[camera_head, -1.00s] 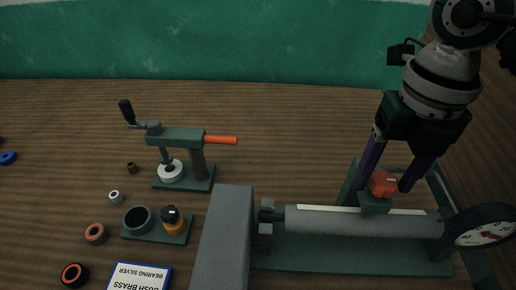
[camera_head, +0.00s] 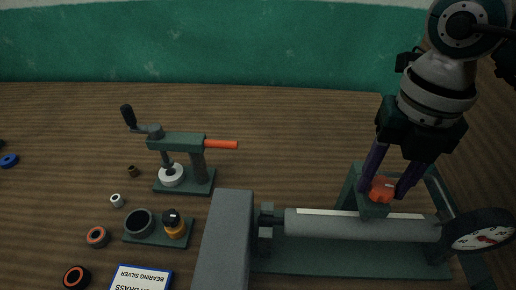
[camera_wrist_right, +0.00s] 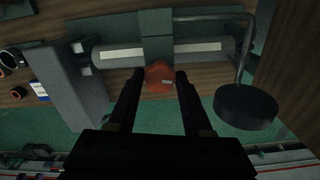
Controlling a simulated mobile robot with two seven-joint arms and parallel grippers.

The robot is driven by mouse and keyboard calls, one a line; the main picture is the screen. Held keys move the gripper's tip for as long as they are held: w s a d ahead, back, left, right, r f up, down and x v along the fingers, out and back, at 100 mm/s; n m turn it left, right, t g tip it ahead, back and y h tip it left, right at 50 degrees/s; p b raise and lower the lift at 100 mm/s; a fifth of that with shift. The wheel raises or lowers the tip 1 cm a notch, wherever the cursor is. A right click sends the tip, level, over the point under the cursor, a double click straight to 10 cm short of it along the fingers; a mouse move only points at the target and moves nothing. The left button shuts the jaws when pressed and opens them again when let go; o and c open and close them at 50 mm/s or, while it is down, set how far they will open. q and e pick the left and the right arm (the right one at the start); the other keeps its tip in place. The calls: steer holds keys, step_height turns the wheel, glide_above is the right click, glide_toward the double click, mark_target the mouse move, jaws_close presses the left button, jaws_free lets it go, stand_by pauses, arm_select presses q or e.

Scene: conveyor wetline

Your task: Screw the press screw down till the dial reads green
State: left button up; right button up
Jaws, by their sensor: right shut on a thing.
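The press screw's red-orange knob (camera_head: 381,189) stands on the dark green press frame (camera_head: 373,209), over a grey cylinder (camera_head: 335,224). My right gripper (camera_head: 384,192) reaches down from the upper right, shut on the knob with a purple finger on each side. In the right wrist view the knob (camera_wrist_right: 159,77) sits between the dark fingertips. The dial (camera_head: 484,232) is at the right end of the press, with a white face and red marks; its exact reading is too small to tell. My left gripper is out of view.
A grey block (camera_head: 224,240) stands left of the cylinder. Further left are a small green hand press (camera_head: 178,138) with an orange bar, a green holder (camera_head: 131,238), several rings, and a sign (camera_head: 140,279). The back of the table is clear.

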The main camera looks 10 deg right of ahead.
steer(key=shift+m, duration=0.8)
steer(key=shift+p, duration=0.3)
steer(key=shift+m, duration=0.7)
steer(key=shift+m+p, duration=0.55)
steer(key=shift+m, duration=0.15)
steer(key=shift+m+p, duration=0.3)
steer(key=shift+m, duration=0.6)
steer(key=shift+m, duration=0.3)
